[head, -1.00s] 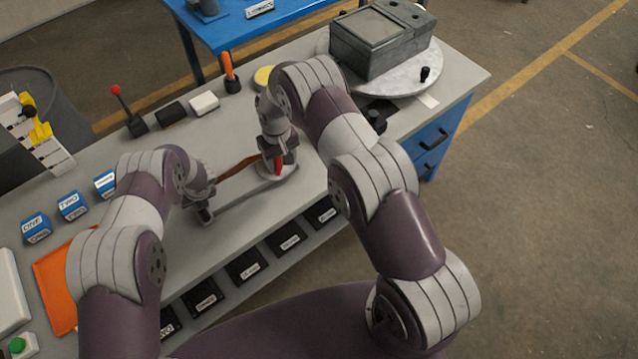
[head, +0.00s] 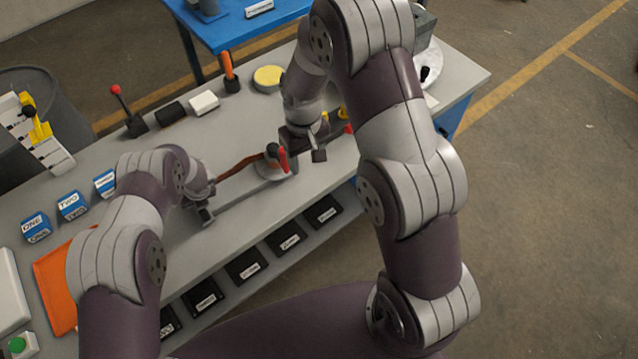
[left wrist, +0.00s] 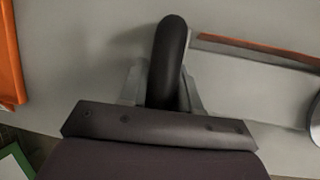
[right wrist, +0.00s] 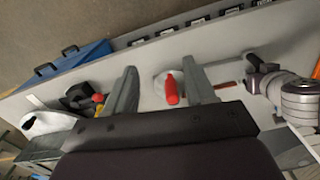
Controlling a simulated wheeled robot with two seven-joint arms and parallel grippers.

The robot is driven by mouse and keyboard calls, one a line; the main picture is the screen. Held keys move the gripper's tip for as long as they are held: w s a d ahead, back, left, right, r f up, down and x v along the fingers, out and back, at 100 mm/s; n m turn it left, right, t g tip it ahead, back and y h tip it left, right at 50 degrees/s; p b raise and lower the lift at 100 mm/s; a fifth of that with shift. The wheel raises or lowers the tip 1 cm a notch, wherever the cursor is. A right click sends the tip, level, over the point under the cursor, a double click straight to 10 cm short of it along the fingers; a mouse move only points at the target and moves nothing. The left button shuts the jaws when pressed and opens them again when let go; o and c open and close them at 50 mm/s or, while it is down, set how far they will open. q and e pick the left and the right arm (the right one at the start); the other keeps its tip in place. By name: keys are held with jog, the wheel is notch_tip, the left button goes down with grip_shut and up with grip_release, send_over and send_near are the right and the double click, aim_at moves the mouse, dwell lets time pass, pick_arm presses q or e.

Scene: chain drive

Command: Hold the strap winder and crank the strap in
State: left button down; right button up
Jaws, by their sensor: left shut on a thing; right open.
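The strap winder's round hub (head: 270,173) lies on the grey bench with a red crank handle (head: 283,159) standing on it; the handle also shows in the right wrist view (right wrist: 172,90). A reddish-brown strap (head: 238,167) runs from the hub toward my left gripper, above a flat grey bar (head: 245,198). My left gripper (head: 204,207) is shut on the winder's dark grip (left wrist: 170,55), which stands between its fingers. My right gripper (head: 305,150) is open and empty, just right of the red handle and apart from it in the head view.
Behind the winder stand a yellow round tin (head: 268,77), an orange-handled tool (head: 228,70), a white block (head: 204,102) and a red-knobbed lever (head: 128,108). Small red and yellow parts (head: 346,114) lie right of my right gripper. Labelled blue blocks (head: 70,205) stand at left.

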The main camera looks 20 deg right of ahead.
jog(key=s+d+r, duration=0.1)
jog(key=s+r, duration=0.1)
jog(key=s, duration=0.4)
jog(key=s+d+r+m, duration=0.1)
jog(key=s+r, duration=0.2)
jog(key=s, duration=0.3)
jog(key=shift+s+r, duration=0.2)
jog(key=shift+r, duration=0.05)
